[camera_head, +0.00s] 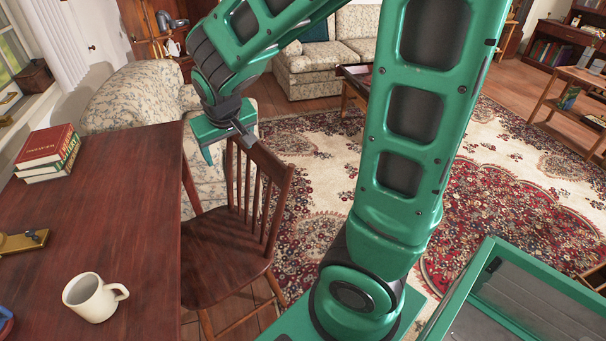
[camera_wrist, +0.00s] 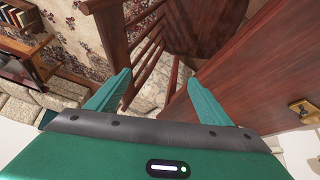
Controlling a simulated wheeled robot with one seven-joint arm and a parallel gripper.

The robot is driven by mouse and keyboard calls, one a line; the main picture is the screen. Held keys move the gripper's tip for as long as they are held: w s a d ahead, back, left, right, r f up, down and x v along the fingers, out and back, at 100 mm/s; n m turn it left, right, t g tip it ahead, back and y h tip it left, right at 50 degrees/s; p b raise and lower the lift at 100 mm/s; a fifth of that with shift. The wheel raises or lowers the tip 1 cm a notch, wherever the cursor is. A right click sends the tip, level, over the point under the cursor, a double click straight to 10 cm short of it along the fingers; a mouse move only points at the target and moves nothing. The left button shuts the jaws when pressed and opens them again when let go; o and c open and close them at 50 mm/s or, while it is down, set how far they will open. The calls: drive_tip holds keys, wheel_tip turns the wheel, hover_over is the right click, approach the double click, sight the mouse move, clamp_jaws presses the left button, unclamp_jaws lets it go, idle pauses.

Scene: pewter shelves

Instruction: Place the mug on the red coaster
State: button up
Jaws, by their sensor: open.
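A cream-white mug (camera_head: 92,298) stands upright on the dark red-brown table near its front right corner, its handle to the right. My gripper (camera_head: 228,150) is beyond the mug, near the chair back at the table's right edge. In the wrist view my gripper (camera_wrist: 158,82) has its two green fingers wide apart, with nothing between them but the chair behind. The mug is not in the wrist view.
The wooden table (camera_head: 110,205) is largely bare in its middle. Stacked books (camera_head: 47,150) lie at its far left, and a brass item (camera_head: 22,241) at its left edge. A wooden chair (camera_head: 230,240) stands close against the right side. A patterned armchair (camera_head: 135,95) is behind.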

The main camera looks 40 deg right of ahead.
drive_tip(key=s+d+r+m+g+y, duration=0.1)
drive_tip(key=s+d, duration=0.3)
drive_tip(key=s, duration=0.9)
drive_tip(key=s+d+r+m+g+y, duration=0.1)
drive_tip(key=s+d+m+g, duration=0.2)
drive_tip(key=s, duration=1)
drive_tip(key=shift+s+d+g, duration=0.3)
drive_tip(key=shift+d+g, duration=0.3)
drive_tip(key=shift+d, duration=0.5)
